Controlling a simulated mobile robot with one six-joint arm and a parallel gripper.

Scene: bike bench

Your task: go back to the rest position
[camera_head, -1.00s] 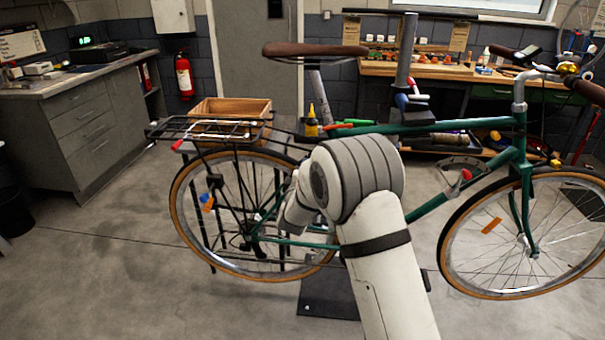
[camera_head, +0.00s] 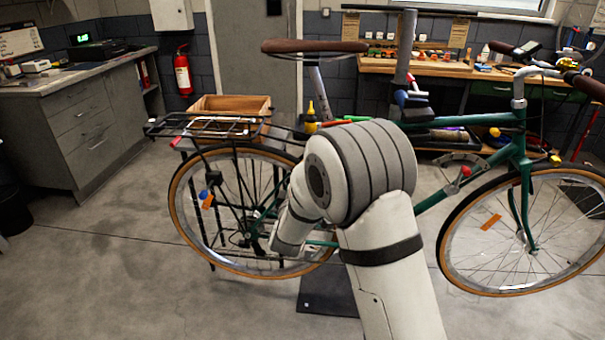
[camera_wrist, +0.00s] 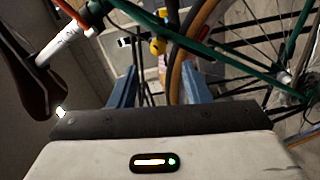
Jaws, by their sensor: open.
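My arm reaches up in front of the green bike (camera_head: 518,150) in the head view. Its wrist end hangs down at the left, in front of the rear wheel. The fingertips are not clear there. In the wrist view my gripper (camera_wrist: 160,85) has its two blue-grey fingers wide apart, with no object held between them. Beyond the fingers, that view shows a tan-edged tyre (camera_wrist: 177,65), green frame tubes (camera_wrist: 225,55) and a brown saddle (camera_wrist: 30,85) at the left. I cannot tell how near the fingers are to the bike.
A wooden crate (camera_head: 229,105) stands behind the rear rack (camera_head: 205,127). A stand with small tools is behind the bike. A workbench (camera_head: 430,68) runs along the back right, and a grey cabinet (camera_head: 88,130) stands at the left. Floor at front left is clear.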

